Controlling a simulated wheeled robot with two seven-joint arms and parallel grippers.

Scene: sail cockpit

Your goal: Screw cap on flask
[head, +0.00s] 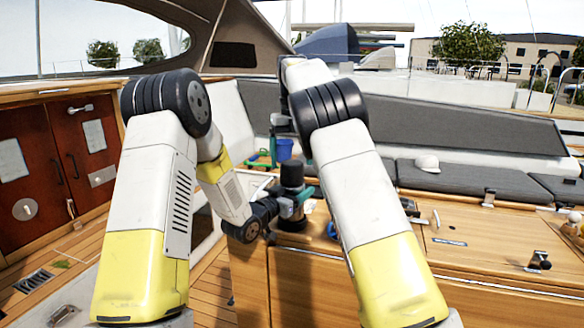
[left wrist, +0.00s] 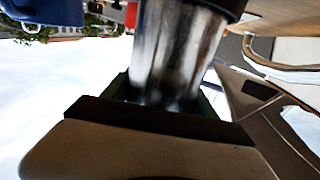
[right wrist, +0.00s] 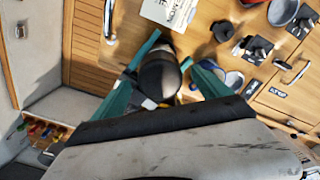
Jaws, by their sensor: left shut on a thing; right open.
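A flask (head: 292,224) with a dark base stands upright at the near end of the wooden cockpit table. My left gripper (head: 295,202) is shut around its middle. In the left wrist view, the shiny silver flask body (left wrist: 180,50) sits between the dark green fingers. A black cap (head: 292,173) shows at the top of the flask; I cannot tell whether it is screwed tight. My right gripper (right wrist: 175,52) is open above, with its teal fingers on either side of the black cap (right wrist: 158,80). I cannot tell whether they touch it.
A blue bucket (head: 284,148) stands behind the flask. A white cap (head: 427,163) lies on the grey seat cushion (head: 470,178). In the right wrist view, a paper sheet (right wrist: 170,10) and several dark fittings lie on the table. The table's left edge is close to the flask.

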